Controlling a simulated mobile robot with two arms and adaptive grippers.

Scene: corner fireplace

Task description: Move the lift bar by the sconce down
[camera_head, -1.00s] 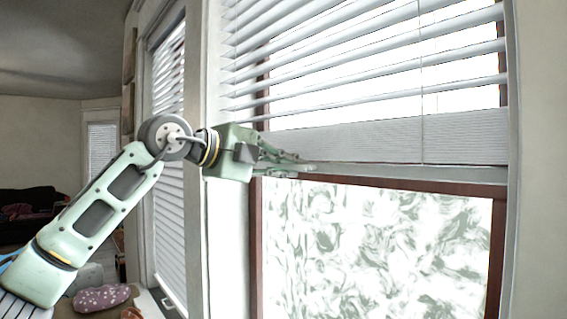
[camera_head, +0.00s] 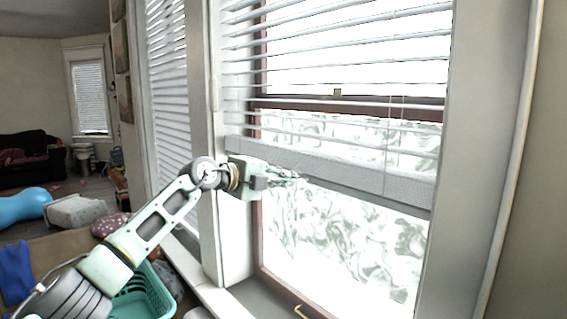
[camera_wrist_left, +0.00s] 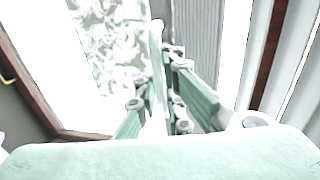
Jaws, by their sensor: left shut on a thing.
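The lift bar (camera_head: 350,178) is the pale, wide bottom rail of the white blind on the near window. It hangs below the window's dark red middle rail and tilts down to the right in the head view. My left gripper (camera_head: 296,177) is shut on its lower edge near the left end. In the left wrist view, the gripper's green fingers (camera_wrist_left: 162,85) lie against the ribbed grey bar (camera_wrist_left: 196,40). The fingers hide part of the bar's edge. No sconce is visible. My right gripper is not in view.
Frosted patterned glass (camera_head: 350,235) fills the window below the bar. A brass handle (camera_head: 301,312) sits on the lower sash. A second blind (camera_head: 168,95) hangs to the left. A teal basket (camera_head: 146,296) and a spotted cushion (camera_head: 108,225) are at lower left.

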